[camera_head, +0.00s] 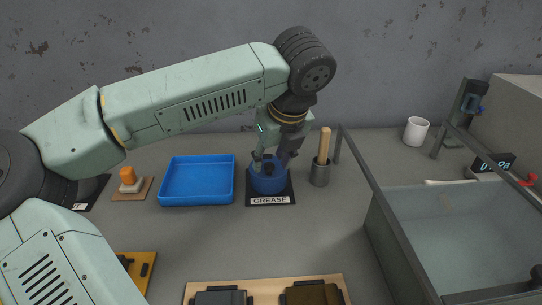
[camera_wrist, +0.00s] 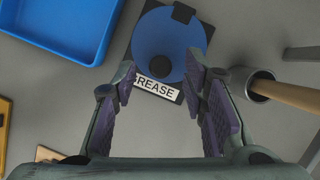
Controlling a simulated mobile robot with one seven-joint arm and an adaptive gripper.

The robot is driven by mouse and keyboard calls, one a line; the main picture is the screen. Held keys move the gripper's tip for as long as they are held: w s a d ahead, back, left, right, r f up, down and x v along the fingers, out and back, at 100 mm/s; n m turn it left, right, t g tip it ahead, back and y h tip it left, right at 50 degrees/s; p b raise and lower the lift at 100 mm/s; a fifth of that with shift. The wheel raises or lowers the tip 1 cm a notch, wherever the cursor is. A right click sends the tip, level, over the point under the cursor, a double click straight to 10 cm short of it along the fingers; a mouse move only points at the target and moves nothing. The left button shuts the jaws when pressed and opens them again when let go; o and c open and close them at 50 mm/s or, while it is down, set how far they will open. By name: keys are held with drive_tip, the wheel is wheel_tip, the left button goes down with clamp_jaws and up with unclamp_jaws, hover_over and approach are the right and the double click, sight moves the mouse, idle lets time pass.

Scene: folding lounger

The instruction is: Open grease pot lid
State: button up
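The grease pot (camera_head: 266,184) is round and blue, on a black base with a white GREASE label. Its lid lies flat on top and looks shut. In the wrist view the lid is a blue disc (camera_wrist: 165,45) with a dark block (camera_wrist: 183,13) near its far edge. My gripper (camera_head: 275,160) points down at the pot from above. In the wrist view its two purple-padded fingers (camera_wrist: 163,75) are spread wide with nothing between them, over the label side of the pot. The right fingertip overlaps the lid's edge in the picture; I cannot tell whether it touches.
A blue tray (camera_head: 197,201) stands left of the pot. A grey cup (camera_head: 319,174) holding a wooden handle (camera_head: 324,145) stands close on the right. A grey open bin (camera_head: 455,220) fills the right side.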

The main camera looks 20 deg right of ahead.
drive_tip(key=shift+w+f, duration=0.15)
drive_tip(key=shift+f, duration=0.25)
drive_tip(key=shift+c, duration=0.3)
clamp_jaws()
idle(0.4)
